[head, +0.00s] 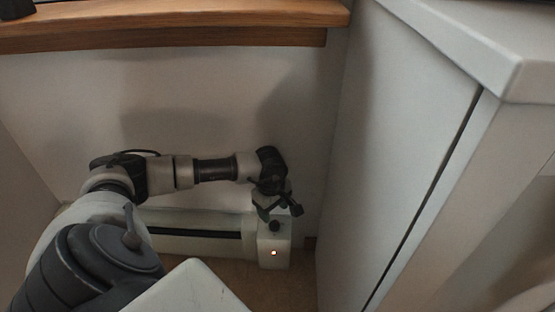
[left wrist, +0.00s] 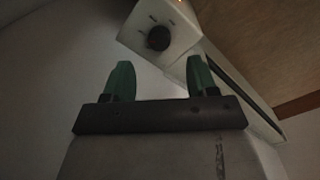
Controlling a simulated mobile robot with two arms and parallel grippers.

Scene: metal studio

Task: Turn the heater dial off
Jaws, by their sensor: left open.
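The heater (head: 200,220) is a long, low white unit against the wall. Its right end block carries a dark round dial (head: 274,226) on top and a lit orange light on the front. In the left wrist view the dial (left wrist: 158,38) is a black knob on a white face with small markings, too small to read. My left gripper (head: 281,210) is just above the dial in the head view. In the left wrist view its green fingertips (left wrist: 158,78) are apart, with nothing between them, and the dial lies beyond them, apart. My right gripper is not in view.
A white cabinet (head: 420,130) stands close on the right of the heater. A wooden shelf edge (head: 180,25) runs above along the wall. The brown floor (head: 190,266) shows in front of the heater.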

